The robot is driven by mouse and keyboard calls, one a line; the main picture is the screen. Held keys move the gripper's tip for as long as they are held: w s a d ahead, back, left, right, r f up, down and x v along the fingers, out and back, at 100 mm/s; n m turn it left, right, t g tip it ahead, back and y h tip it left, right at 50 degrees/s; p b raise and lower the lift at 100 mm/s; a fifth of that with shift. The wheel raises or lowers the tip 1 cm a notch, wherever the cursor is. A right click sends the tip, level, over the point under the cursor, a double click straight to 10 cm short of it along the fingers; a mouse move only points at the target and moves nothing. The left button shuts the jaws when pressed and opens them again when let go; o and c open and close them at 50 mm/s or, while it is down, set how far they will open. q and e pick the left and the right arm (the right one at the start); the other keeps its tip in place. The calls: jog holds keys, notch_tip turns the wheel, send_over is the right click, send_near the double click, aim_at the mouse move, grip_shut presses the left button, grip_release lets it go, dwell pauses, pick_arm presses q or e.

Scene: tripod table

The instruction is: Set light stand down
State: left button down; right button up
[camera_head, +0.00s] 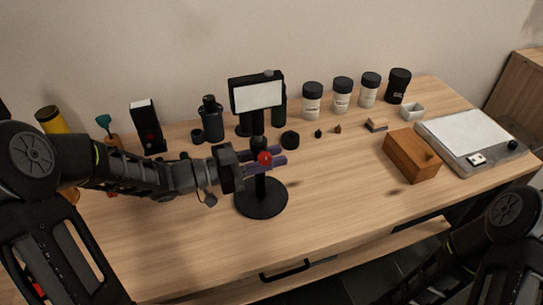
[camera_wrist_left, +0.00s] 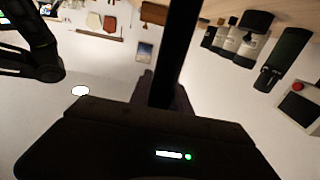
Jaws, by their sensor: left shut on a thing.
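The light stand (camera_head: 261,198) is black, with a round flat base, a thin pole and a white light panel (camera_head: 257,95) on top. It is upright over the middle of the table. My left gripper (camera_head: 272,158) comes in from the left and is shut on the pole, below the panel and above the base. A red knob shows at the grip. In the left wrist view the dark pole (camera_wrist_left: 176,50) runs down from the top edge. I cannot tell whether the base touches the tabletop. My right gripper is out of view.
Several jars (camera_head: 312,100) and dark bottles line the back of the wooden table (camera_head: 330,205). A wooden box (camera_head: 411,155) and a flat scale-like device (camera_head: 468,138) are at right. Small items lie behind the stand. The tabletop between the stand and the box is clear.

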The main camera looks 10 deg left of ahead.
pick_arm(q)
jog(key=c, duration=1.2)
grip_release()
jog(key=shift+f, duration=0.1)
jog(key=v, duration=1.2)
